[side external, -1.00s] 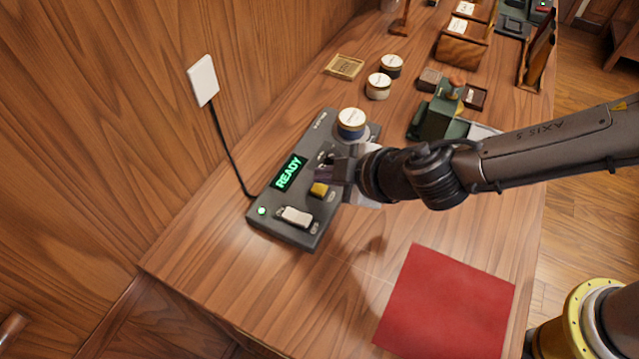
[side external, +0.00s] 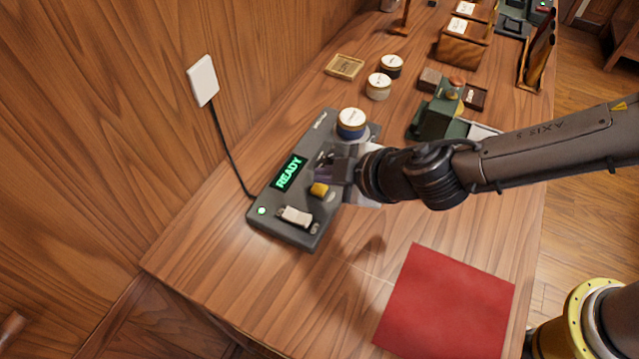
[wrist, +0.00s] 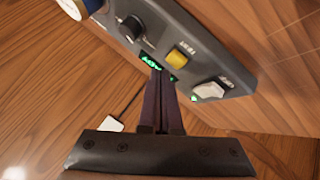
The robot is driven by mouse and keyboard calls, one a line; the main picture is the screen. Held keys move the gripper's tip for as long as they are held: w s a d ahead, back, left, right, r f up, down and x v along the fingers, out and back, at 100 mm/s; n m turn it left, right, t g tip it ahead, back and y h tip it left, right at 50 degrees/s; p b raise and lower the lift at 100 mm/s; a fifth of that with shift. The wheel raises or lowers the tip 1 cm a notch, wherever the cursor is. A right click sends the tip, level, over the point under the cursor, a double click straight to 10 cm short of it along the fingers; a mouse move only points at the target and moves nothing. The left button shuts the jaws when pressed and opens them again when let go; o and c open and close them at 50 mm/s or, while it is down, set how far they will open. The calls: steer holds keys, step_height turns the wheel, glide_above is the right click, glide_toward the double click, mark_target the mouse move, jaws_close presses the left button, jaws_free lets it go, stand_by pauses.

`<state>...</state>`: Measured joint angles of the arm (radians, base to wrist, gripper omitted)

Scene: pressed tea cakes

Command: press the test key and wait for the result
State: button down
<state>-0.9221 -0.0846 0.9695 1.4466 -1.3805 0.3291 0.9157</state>
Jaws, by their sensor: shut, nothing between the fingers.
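The dark grey test device (side external: 285,230) lies on the table with its green display (side external: 288,173) reading READY. Its yellow test key (side external: 319,189) sits below the display, and in the wrist view the yellow key (wrist: 177,58) has TEST printed by it. A white switch (side external: 295,215) and a lit green lamp (side external: 262,211) are at the near end. A round tin (side external: 351,122) stands on the far end. My gripper (side external: 322,174) is shut and empty over the device, close to the yellow key. In the wrist view my fingers (wrist: 162,82) partly cover the display, beside the key.
A cable runs from the device to a white wall plate (side external: 203,80). A green press (side external: 435,118) and small tins (side external: 379,86) stand farther back. A red cloth (side external: 445,305) lies at the front right. The table between cloth and device is clear.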

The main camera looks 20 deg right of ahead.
mark_target(326, 195)
steer(key=shift+f, duration=0.1)
stand_by(0.3)
steer(key=shift+f, duration=0.35)
steer(key=shift+f, duration=0.5)
stand_by(0.9)
steer(key=shift+r, duration=0.9)
steer(key=shift+r, duration=2.5)
